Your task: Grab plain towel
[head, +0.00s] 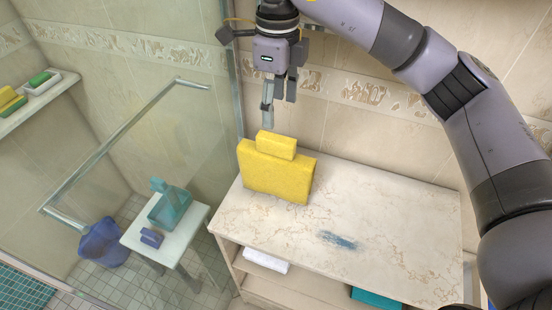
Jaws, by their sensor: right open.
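My right gripper (268,104) is in the upper middle of the head view, reached from the right by my arm. It is open and points down over the back left of the marble counter (385,215). Just below its fingers, a small yellow block (276,145) shows at the top of a larger yellow, towel-like slab (272,178) standing upright on the counter. I cannot tell whether the fingers touch the small block. A folded white cloth (266,260), plain in look, lies on the shelf under the counter. A teal folded cloth (375,298) is partly hidden on that shelf.
A glass shower panel with a metal rail (125,140) stands left of the counter. Behind it are a small white stool (168,244) bearing teal and blue items, and a blue cap-like thing (103,242). The counter is mostly clear, with a blue-grey smear (338,240).

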